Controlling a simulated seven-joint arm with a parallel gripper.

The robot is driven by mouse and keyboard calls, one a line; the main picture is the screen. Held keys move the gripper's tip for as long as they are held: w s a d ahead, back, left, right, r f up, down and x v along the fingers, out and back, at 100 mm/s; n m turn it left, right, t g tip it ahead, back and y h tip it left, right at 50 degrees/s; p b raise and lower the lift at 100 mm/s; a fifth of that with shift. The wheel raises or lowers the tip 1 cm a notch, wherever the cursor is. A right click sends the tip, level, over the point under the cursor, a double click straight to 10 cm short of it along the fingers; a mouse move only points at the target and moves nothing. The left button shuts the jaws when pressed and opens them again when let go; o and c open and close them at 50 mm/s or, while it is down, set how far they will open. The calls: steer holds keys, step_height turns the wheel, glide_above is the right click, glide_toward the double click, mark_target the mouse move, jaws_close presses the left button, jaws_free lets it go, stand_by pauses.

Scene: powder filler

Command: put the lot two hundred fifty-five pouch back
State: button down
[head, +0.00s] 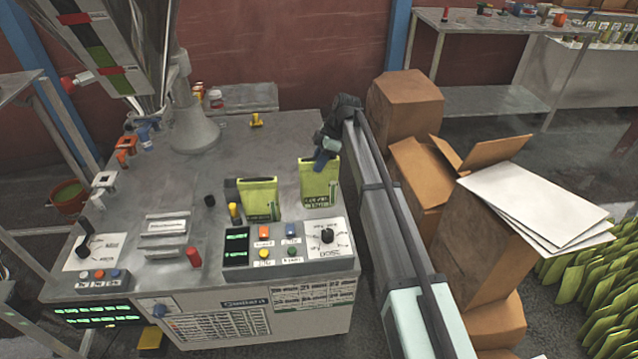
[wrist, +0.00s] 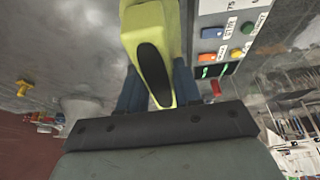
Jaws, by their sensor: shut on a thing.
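A yellow-green pouch (head: 320,184) with a dark printed label hangs or stands upright at the right of the machine top, above the dial panel. My gripper (head: 325,158) is shut on its upper edge. In the wrist view the pouch (wrist: 152,45) sits between the blue fingers of my gripper (wrist: 158,88), and its open mouth looks dark. A second, similar pouch (head: 258,198) stands to the left on the machine top, apart from my gripper. The lot numbers on both pouches are too small to read.
The control panel (head: 290,246) with buttons and a dial lies just in front of the pouches. A yellow part (head: 257,120) is at the back of the machine top. Cardboard boxes (head: 405,100) stand to the right, with white sheets (head: 535,205) on top. The middle of the machine top is mostly clear.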

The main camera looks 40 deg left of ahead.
mark_target(319, 176)
steer(key=shift+f, duration=3.3)
steer(key=c, duration=0.8)
jaws_free()
steer(key=v, duration=1.2)
